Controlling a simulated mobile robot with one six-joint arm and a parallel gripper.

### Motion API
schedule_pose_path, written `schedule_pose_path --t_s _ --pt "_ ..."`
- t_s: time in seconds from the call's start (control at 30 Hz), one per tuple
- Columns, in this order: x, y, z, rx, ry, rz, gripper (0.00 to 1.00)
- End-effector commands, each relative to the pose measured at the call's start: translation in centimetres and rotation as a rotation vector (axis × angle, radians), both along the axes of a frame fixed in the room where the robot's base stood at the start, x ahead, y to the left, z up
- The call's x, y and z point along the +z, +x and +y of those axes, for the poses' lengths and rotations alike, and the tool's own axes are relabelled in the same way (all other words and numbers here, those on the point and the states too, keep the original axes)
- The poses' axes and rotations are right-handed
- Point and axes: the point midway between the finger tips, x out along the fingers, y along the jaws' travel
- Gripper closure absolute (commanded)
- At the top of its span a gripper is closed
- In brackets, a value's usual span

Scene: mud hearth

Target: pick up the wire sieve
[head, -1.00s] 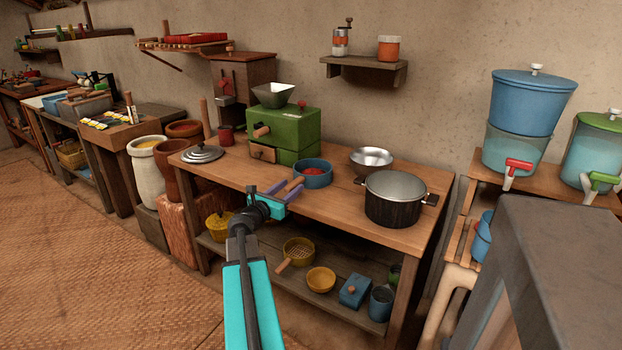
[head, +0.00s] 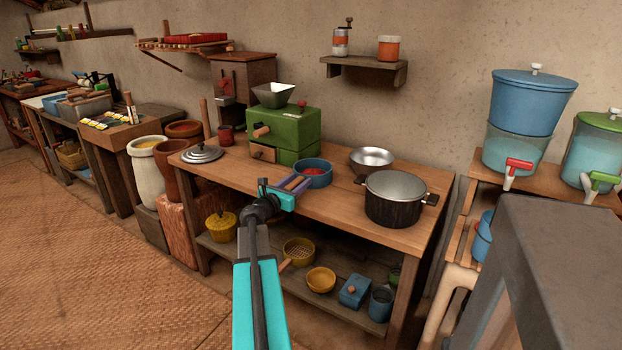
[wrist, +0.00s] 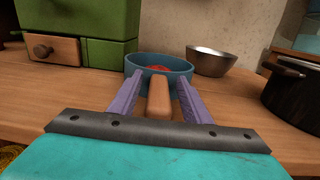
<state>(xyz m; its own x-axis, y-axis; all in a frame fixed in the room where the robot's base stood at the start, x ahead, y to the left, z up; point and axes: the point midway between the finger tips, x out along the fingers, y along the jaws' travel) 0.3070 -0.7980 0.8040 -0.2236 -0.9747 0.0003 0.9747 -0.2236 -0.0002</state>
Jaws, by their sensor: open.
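A round blue vessel (head: 313,173) with a wooden handle and red inside sits on the table; whether its bottom is mesh I cannot tell. It also shows in the wrist view (wrist: 172,62), handle toward me. A yellow sieve (head: 299,250) with a visible grid and a wooden handle lies on the lower shelf. My gripper (head: 298,183) is open at the blue vessel's handle. In the wrist view its purple fingers (wrist: 157,82) stand either side of the handle, with the fingertips near the vessel's wall. Gaps show beside the handle.
A green mill (head: 286,130) stands behind left of the blue vessel. A lid (head: 202,153) lies at the table's left. The table front between lid and pot is fairly clear.

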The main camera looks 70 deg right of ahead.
Motion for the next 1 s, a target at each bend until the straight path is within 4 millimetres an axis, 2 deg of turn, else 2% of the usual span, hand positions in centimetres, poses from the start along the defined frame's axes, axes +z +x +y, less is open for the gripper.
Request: schedule_pose_path --t_s 0.23,0.4,0.5,0.83,1.0 --pt "0.00 -0.01 0.00 0.000 0.000 0.000 0.58" --pt "0.00 -0.02 0.00 -0.001 0.000 0.000 0.87" --pt "0.00 -0.03 0.00 -0.001 0.000 0.000 1.00" --pt "0.14 -0.05 -0.01 -0.001 0.000 0.000 1.00" --pt "0.94 -0.06 -0.02 -0.001 0.000 -0.001 1.00"
